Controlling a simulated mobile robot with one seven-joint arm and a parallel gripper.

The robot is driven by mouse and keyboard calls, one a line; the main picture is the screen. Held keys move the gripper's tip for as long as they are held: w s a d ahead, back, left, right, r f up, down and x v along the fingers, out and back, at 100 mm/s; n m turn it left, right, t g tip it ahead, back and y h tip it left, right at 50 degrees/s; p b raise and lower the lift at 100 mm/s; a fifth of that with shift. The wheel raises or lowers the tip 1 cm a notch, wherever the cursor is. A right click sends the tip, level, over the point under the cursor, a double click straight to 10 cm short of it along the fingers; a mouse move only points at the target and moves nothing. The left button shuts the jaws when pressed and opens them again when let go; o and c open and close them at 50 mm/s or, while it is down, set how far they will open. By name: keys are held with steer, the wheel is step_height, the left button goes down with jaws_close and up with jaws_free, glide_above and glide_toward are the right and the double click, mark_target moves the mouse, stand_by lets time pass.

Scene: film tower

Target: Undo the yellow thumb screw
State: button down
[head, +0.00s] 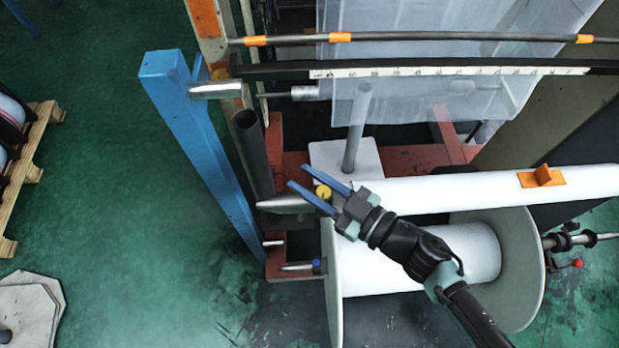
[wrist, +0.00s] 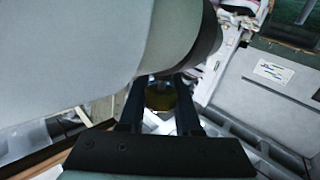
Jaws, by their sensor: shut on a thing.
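The yellow thumb screw (head: 323,191) is a small round knob near the left end of the white roll, beside a grey metal cone. My gripper (head: 297,175) has its two blue fingers on either side of the knob and is shut on it. The knob sits nearer the finger bases, and the fingertips reach past it to the upper left. In the wrist view, the yellow knob (wrist: 160,98) shows between the two dark fingers (wrist: 160,86). The shaft of the screw is mostly hidden.
A white roll (head: 455,190) runs right from my gripper, with a large flanged spool (head: 336,290) below it. A blue post (head: 200,140) stands to the left. Grey cones (head: 285,204) and a dark tube (head: 252,150) are close by. Green floor (head: 110,180) is open at left.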

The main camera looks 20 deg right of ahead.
steer(key=shift+f, duration=0.1)
steer(key=c, duration=0.6)
jaws_free()
steer(key=b+v, duration=0.4)
steer(key=v, duration=0.9)
steer(key=shift+b, duration=0.3)
